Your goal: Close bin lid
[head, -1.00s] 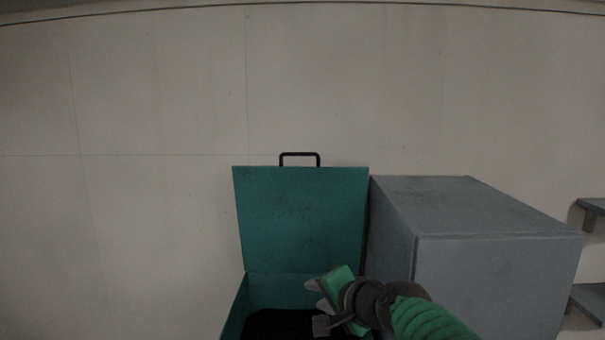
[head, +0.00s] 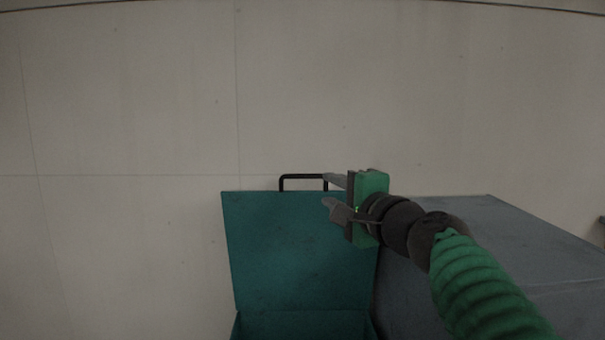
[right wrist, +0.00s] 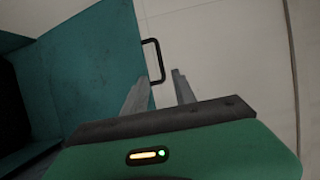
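The bin body (head: 300,325) shows only at the bottom of the head view. My right gripper (head: 328,190) is open at the handle's right end. In the right wrist view, the lid (right wrist: 95,65) is at left and the handle (right wrist: 155,60) reaches between the two apart fingertips (right wrist: 160,85). I cannot tell whether a finger touches the handle. My left gripper is in neither view.
A grey box (head: 490,240) stands directly right of the bin, its top near the height of the lid's upper edge. The space left of the bin is clear.

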